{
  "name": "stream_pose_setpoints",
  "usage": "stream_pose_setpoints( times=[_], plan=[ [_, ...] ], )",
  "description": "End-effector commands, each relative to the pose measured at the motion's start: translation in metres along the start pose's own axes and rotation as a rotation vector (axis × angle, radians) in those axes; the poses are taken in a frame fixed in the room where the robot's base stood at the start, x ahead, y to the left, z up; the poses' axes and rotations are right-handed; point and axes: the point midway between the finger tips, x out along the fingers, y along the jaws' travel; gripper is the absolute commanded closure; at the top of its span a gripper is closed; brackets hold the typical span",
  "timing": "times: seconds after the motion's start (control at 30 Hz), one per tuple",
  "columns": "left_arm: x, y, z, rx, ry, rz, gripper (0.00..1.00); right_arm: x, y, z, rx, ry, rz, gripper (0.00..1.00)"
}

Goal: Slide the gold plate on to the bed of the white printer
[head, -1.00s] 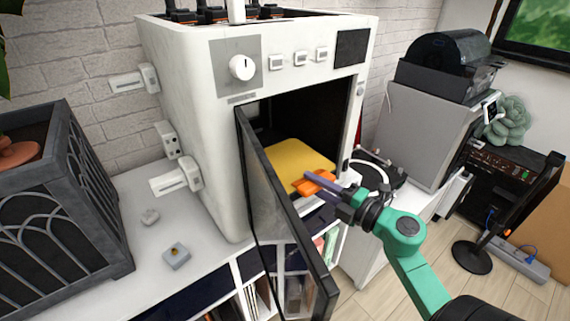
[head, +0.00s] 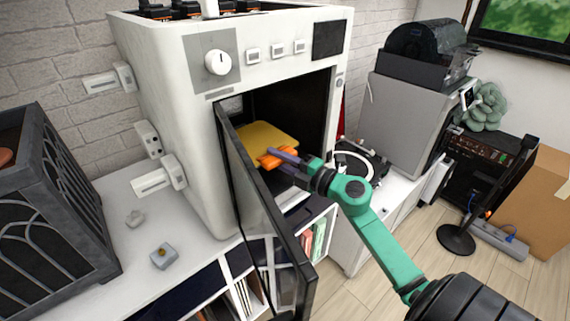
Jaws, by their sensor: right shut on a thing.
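The white printer (head: 175,90) stands on a white cabinet with its dark-framed door (head: 262,205) swung open toward me. The gold plate (head: 262,138) is inside the printer's opening, lying roughly flat. An orange tab (head: 276,158) shows at its near edge. My right gripper (head: 284,160) is shut at this tab, holding the plate, with my arm coming in from the lower right past the open door. The bed under the plate is dark and mostly hidden, so I cannot tell whether the plate touches it. My left gripper is not in view.
A dark planter box (head: 50,200) stands at the left on the white top. A small grey block (head: 164,256) lies in front of the printer. A grey machine (head: 405,115) stands to the right. The open door is close to my right arm's left side.

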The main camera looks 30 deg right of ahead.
Motion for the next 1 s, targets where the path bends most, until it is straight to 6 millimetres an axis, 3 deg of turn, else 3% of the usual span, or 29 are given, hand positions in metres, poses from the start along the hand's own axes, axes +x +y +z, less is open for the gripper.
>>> stream_pose_setpoints(
  times=[0.53,0.8,1.0],
  plan=[
    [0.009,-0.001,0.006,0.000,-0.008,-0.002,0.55,0.054,0.001,0.011,-0.001,0.000,0.003,1.00],
    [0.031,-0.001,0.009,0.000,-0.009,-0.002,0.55,0.054,-0.030,0.011,0.001,0.001,0.000,1.00],
    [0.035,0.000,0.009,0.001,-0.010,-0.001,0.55,0.054,-0.036,0.011,0.000,0.001,0.001,1.00]
  ],
)
